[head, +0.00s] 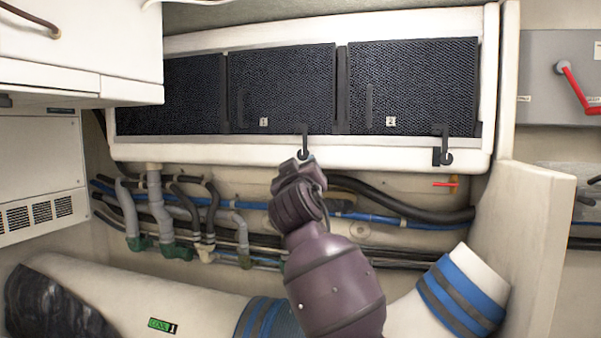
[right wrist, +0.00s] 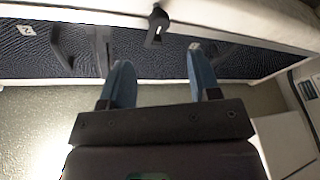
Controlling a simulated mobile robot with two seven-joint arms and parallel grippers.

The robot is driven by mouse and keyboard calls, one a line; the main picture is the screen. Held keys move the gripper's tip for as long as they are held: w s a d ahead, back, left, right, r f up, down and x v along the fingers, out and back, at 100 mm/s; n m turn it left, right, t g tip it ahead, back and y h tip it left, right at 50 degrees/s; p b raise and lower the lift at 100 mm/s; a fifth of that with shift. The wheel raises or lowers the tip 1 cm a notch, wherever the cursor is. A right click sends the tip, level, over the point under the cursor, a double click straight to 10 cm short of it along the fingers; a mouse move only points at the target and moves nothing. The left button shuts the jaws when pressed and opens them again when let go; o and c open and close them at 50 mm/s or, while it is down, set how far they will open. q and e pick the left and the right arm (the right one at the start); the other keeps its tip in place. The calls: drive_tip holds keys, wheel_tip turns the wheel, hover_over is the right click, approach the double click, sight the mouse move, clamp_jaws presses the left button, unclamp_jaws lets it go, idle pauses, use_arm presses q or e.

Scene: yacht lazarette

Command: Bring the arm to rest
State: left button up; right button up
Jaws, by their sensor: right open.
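My right arm comes up from the bottom of the head view. Its gripper (head: 300,165) is just below the lower ledge of the panel frame, near a small dark latch (head: 305,145). In the right wrist view my right gripper (right wrist: 158,80) has two blue fingers spread apart with nothing between them. A dark latch (right wrist: 156,25) shows beyond the fingertips, apart from them. My left gripper is in neither view.
Dark mesh panels (head: 282,85) sit in a white frame above. A second latch (head: 445,150) hangs at the right. Hoses and pipes (head: 230,215) run below. A white partition (head: 535,250) and a red-handled switch (head: 575,85) are at the right.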

wheel_tip(320, 180, up, 3)
drive_tip(key=s+a+n+t+y, duration=0.1)
drive_tip(key=s+a+n+y, duration=0.15)
drive_tip(key=y, duration=0.25)
drive_tip(key=s+d+f+m+g, duration=0.15)
drive_tip(key=s+d+f, duration=0.4)
drive_tip(key=f, duration=0.75)
drive_tip(key=s+d+f+m+g+h, duration=0.1)
drive_tip(key=s+d+f+m, duration=0.15)
drive_tip(key=d+f, duration=0.8)
drive_tip(key=s+d+f+m+g, duration=0.1)
drive_tip(key=s+d+f, duration=0.3)
drive_tip(key=f, duration=1.2)
drive_tip(key=s+d+f+m+g+h, duration=0.1)
drive_tip(key=s+d+f+g, duration=0.2)
drive_tip(key=s+f, duration=0.8)
drive_tip(key=s+d+f+g+h, duration=0.2)
drive_tip(key=s+d+f, duration=0.4)
drive_tip(key=s+f, duration=0.6)
drive_tip(key=s+g, duration=0.1)
drive_tip(key=s, duration=0.2)
drive_tip(key=shift+s+d+f+m, duration=0.25)
drive_tip(key=shift+s+d+m, duration=0.1)
drive_tip(key=shift+s+d, duration=0.05)
drive_tip(key=shift+g, duration=0.25)
